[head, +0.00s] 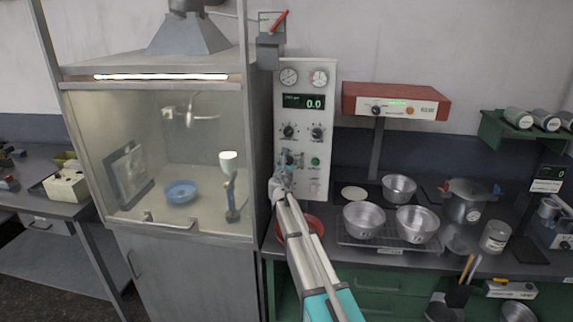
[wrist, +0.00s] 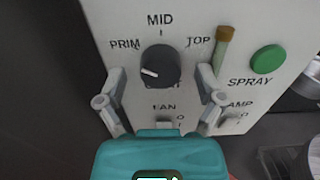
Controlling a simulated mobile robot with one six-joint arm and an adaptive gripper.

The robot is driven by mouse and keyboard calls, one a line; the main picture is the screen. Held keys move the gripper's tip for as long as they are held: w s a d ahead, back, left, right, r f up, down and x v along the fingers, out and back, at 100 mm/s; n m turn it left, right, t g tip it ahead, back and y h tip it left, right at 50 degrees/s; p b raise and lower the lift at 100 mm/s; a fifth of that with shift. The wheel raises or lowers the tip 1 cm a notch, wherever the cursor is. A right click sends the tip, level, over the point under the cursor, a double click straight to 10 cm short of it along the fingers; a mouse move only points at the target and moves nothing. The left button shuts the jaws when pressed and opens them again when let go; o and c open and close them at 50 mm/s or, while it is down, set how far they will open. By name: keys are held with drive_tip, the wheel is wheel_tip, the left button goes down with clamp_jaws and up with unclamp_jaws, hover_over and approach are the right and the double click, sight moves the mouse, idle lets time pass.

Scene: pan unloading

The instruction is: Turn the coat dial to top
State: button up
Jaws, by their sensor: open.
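The coat dial (wrist: 160,67) is a round dark knob on a pale control panel (wrist: 105,20). PRIM is printed to its upper left, MID above and TOP to its upper right. The dial's white mark points left, slightly upward, on the PRIM side. The label under the dial is partly hidden. My gripper (wrist: 162,92) is open, with one finger on each side of the dial's lower part; I cannot tell whether they touch it. In the head view my gripper (head: 283,179) is at the panel's lower left and partly covers that area.
A green SPRAY button (wrist: 268,60) and a brown-tipped lever (wrist: 223,45) are right of the dial. A glass-fronted cabinet (head: 165,110) stands left of the panel. Metal pans (head: 364,220) sit on a rack to the right. A red bowl (head: 314,225) is below my arm.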

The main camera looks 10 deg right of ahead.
drive_tip(key=c, duration=1.2)
drive_tip(key=shift+o, duration=0.2)
drive_tip(key=shift+m, duration=0.4)
drive_tip(key=m, duration=1.1)
drive_tip(key=shift+m, duration=0.3)
drive_tip(key=m, duration=1.1)
drive_tip(key=shift+m, duration=0.3)
